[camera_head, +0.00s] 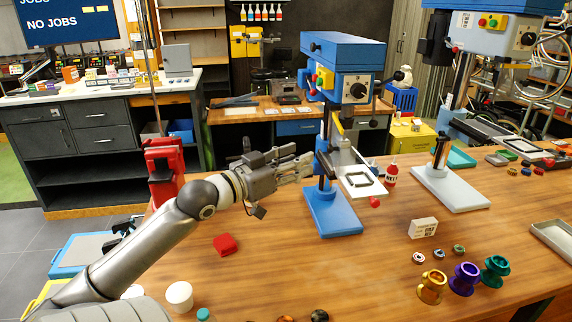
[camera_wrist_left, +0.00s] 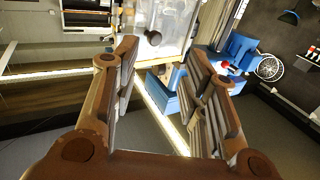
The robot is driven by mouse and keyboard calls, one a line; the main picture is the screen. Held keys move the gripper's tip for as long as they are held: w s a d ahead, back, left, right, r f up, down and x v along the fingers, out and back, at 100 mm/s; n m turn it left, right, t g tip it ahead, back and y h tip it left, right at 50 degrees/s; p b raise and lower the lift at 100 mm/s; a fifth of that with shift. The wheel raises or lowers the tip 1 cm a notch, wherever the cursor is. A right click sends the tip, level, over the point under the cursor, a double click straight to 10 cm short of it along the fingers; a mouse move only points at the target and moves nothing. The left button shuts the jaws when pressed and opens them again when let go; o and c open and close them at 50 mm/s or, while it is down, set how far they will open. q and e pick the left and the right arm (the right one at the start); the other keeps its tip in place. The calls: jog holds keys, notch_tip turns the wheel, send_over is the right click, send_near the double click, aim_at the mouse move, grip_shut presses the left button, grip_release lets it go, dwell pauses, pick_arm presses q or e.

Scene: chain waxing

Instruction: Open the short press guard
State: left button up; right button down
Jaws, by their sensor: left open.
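The short press (camera_head: 343,70) is blue with a grey front panel and a black dial, on a column rising from a blue base (camera_head: 333,212). My left gripper (camera_head: 308,166) is just left of the press column, below its head, with its fingers pointing right. It is open, with nothing seen between the fingers. In the left wrist view the open fingers (camera_wrist_left: 160,62) straddle the lower part of a see-through panel (camera_wrist_left: 180,22), which looks like the guard, with a dark round knob (camera_wrist_left: 153,38). I cannot tell whether a finger touches it. My right gripper is not in view.
A taller press with a pale base (camera_head: 450,188) stands to the right. A red stand (camera_head: 163,170) is behind my left arm.

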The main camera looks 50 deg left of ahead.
pick_arm(q)
jog(key=shift+s+a, duration=0.1)
jog(key=shift+s, duration=1.05)
jog(key=shift+f, duration=0.15)
